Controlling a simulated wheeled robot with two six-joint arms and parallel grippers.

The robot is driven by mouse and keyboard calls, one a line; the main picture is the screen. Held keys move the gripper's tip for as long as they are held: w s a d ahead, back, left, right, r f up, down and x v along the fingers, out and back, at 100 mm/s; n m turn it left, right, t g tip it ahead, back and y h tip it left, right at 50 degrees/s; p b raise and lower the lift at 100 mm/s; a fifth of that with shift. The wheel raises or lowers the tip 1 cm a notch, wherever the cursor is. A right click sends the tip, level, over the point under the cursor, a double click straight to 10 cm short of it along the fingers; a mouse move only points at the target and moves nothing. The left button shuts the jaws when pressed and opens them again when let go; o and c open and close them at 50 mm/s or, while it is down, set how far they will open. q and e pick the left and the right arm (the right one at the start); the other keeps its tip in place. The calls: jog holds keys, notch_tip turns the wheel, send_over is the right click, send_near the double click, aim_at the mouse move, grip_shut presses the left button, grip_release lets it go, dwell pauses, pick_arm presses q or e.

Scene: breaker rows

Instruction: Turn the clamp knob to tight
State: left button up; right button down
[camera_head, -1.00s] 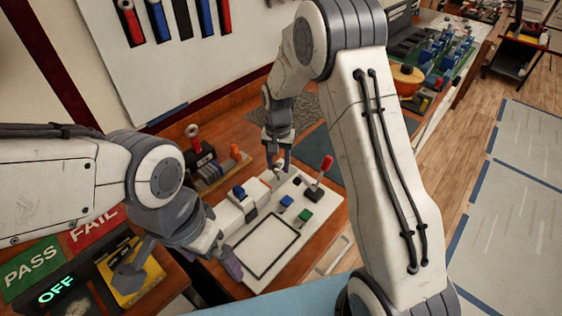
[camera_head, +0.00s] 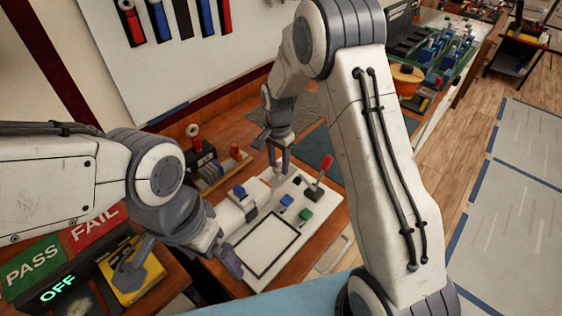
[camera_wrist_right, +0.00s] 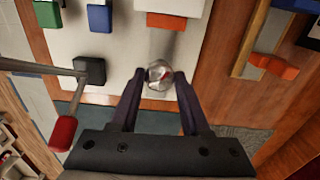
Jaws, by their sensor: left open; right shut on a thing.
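The clamp knob (camera_wrist_right: 159,75), a small shiny round silver top, stands on the white panel, seen in the right wrist view. My right gripper (camera_wrist_right: 159,78) has its dark fingers on either side of the knob, shut on it. In the head view my right gripper (camera_head: 277,165) reaches down at the far edge of the panel (camera_head: 263,243), and its fingers hide the knob. My left gripper (camera_head: 228,258) is open, low over the panel's left side, and its jaws are partly hidden. Any tight mark cannot be made out.
A lever with a red handle (camera_head: 322,170) stands close right of my right gripper. Blue (camera_head: 286,200) and green (camera_head: 305,214) blocks sit on the panel. A yellow box (camera_head: 138,278), a PASS sign (camera_head: 35,260) and a FAIL sign (camera_head: 95,226) are at left.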

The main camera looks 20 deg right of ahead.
aim_at(279, 165)
jog(key=shift+w+r, duration=0.2)
jog(key=shift+w, duration=0.1)
jog(key=c, duration=0.5)
grip_release()
jog(key=shift+o, duration=0.6)
jog(key=shift+d, duration=0.1)
jog(key=shift+s+f, duration=0.1)
notch_tip(279, 165, up, 10)
jog(key=b, duration=0.1)
jog(key=shift+r+b, duration=0.25)
jog(key=shift+b, duration=0.15)
